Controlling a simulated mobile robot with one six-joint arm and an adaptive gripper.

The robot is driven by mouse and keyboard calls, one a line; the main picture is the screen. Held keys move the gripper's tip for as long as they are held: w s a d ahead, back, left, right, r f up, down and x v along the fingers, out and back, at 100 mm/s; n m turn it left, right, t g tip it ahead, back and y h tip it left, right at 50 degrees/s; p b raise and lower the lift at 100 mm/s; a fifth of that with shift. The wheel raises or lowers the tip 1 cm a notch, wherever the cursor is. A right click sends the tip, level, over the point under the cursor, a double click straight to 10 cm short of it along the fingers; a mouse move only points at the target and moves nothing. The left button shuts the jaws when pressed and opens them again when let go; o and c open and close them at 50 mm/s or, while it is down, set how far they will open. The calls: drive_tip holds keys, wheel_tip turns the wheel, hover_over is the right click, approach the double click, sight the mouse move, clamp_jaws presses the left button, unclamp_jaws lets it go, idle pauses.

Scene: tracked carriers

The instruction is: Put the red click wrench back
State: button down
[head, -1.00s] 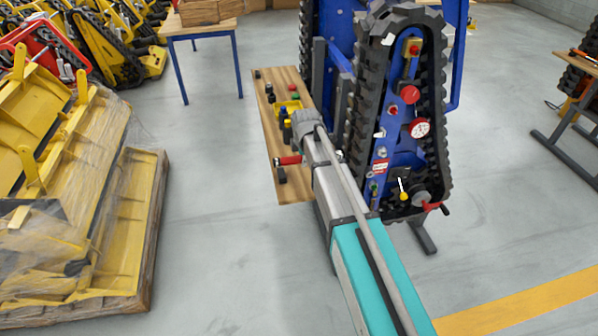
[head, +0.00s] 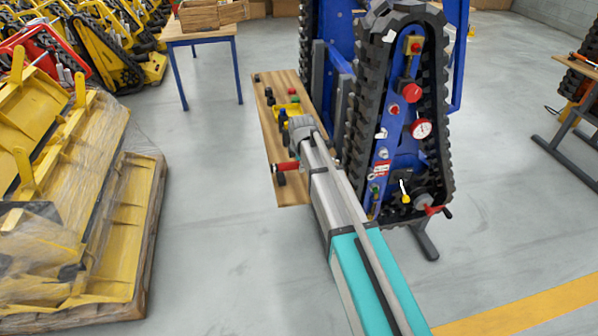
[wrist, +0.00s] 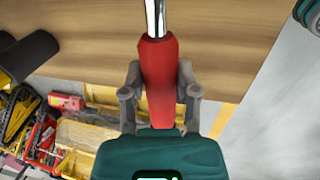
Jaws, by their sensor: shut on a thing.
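The red click wrench (wrist: 158,64) is in my gripper (wrist: 160,85) in the wrist view, with the grey fingers on either side of its red handle. Its chrome shaft points away and runs out at the top of the picture. The wrench is over or in front of a wooden board (wrist: 95,35); I cannot tell whether it touches it. In the head view my arm reaches over the same board (head: 262,120), and the gripper fingers are hidden. A red handle (head: 287,166) shows beside the arm there; I cannot tell if it is the wrench.
A tracked blue carrier (head: 395,125) stands close to the right of my arm. A wrapped pallet of yellow parts (head: 125,240) stands at left. Floor between pallet and board is clear.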

drive_tip(key=shift+s+b+x, duration=0.2)
drive_tip(key=shift+b+x, duration=0.4)
drive_tip(key=shift+x, duration=0.35)
drive_tip(key=shift+c, duration=1.8)
unclamp_jaws()
drive_tip(key=shift+d+r, duration=0.1)
drive_tip(key=shift+r, duration=0.1)
drive_tip(key=p+v, duration=1.1)
drive_tip(key=shift+s+r+p, duration=0.2)
drive_tip(key=shift+r+p, duration=0.1)
drive_tip(key=shift+p, duration=0.1)
drive_tip(key=shift+d, duration=0.1)
